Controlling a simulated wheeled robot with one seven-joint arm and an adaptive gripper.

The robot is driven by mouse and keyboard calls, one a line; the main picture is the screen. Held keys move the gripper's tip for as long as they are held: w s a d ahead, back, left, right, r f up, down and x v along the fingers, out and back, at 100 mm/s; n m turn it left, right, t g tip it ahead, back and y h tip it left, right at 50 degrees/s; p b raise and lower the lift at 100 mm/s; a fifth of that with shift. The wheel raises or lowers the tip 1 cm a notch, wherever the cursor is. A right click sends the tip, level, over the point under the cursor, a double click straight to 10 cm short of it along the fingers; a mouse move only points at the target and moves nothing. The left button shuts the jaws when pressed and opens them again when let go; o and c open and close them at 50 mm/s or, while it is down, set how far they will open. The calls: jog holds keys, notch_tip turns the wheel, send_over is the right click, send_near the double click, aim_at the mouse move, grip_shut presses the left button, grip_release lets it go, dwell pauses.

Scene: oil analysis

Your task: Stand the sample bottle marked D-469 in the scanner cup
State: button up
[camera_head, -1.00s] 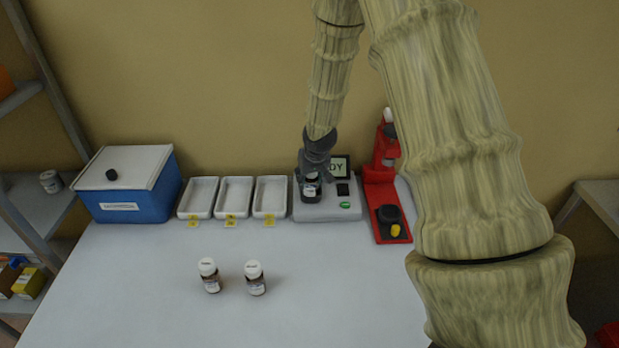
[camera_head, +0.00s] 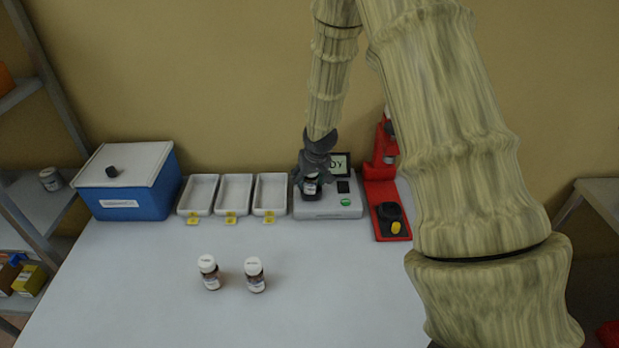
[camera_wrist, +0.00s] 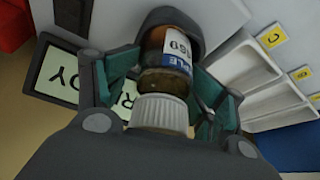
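My gripper (camera_wrist: 165,75) is shut on a sample bottle (camera_wrist: 163,80), with a teal pad against each side of its body. The bottle has a white ribbed cap, dark contents and a white-and-blue label. The label is partly readable in the wrist view and seems to end in 469. The bottle's far end is at the dark scanner cup (camera_wrist: 198,32), whose rim curves around it. I cannot tell whether it rests on the cup floor. The head view shows the bottle (camera_head: 311,187) upright under my gripper (camera_head: 314,176) at the left of the grey scanner (camera_head: 328,212).
Two more white-capped bottles, left (camera_head: 209,273) and right (camera_head: 255,275), stand on the front table. White trays (camera_head: 234,211) with yellow tags sit left of the scanner, beside a blue box (camera_head: 130,200). A red device (camera_head: 381,190) stands close on the right.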

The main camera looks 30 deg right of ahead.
jog(key=shift+w+r+p, duration=0.1)
jog(key=shift+r+p, duration=0.25)
jog(key=shift+r, duration=0.5)
jog(key=b+v, duration=0.2)
jog(key=v, duration=0.9)
jog(key=shift+s+r, duration=0.25)
